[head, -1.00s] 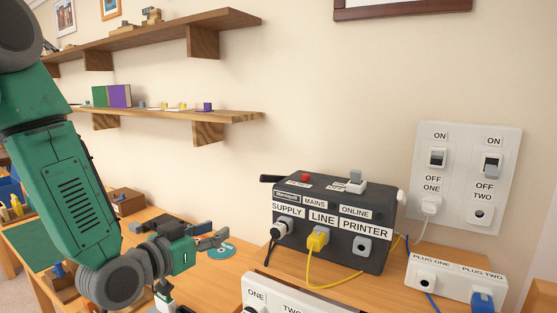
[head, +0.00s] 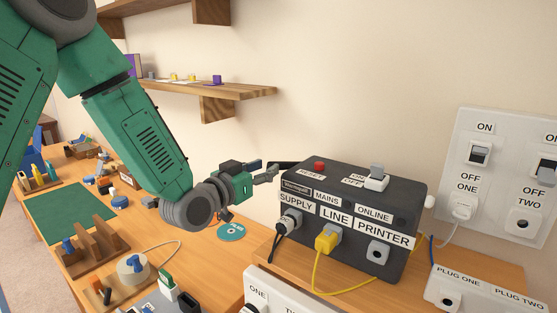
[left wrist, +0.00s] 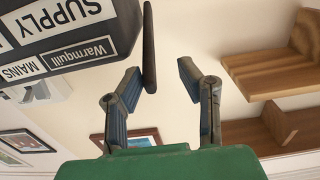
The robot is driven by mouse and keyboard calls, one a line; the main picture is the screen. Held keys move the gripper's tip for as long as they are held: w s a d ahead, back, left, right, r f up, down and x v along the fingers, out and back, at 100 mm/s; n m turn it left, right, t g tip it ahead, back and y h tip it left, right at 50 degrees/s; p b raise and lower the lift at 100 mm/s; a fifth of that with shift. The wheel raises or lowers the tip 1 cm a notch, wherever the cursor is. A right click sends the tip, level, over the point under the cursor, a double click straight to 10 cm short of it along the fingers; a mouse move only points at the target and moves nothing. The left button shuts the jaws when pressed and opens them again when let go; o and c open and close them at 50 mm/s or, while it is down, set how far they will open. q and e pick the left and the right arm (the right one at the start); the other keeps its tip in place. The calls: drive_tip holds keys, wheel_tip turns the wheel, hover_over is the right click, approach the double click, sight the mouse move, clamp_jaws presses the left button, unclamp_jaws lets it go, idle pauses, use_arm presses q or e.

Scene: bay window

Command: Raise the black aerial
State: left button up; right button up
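The black aerial (head: 284,165) sticks out sideways from the upper left end of the dark printer box (head: 340,216). In the left wrist view the aerial (left wrist: 149,48) is a slim dark rod beside the box, its rounded end reaching into the gap between my fingers, closer to the left-hand finger. My left gripper (head: 268,172) is at the aerial's free end, and its two fingers are apart in the left wrist view (left wrist: 160,82). I cannot tell whether a finger touches the aerial. My right gripper is in neither view.
Wooden shelves (head: 225,92) hang on the wall behind my left arm. A white socket strip (head: 485,292) and a wall switch panel (head: 500,170) are at the right. A yellow cable (head: 318,275) loops in front of the box. A teal disc (head: 231,232) lies on the desk.

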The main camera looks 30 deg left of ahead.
sight(288, 166)
use_arm(q)
drive_tip(key=w, duration=0.1)
drive_tip(key=w+d, duration=0.1)
drive_tip(key=w, duration=0.1)
drive_tip(key=w+d, duration=0.1)
drive_tip(key=w, duration=0.1)
drive_tip(key=shift+w+d+r, duration=0.15)
drive_tip(key=shift+w+r, duration=0.05)
drive_tip(key=shift+r, duration=0.05)
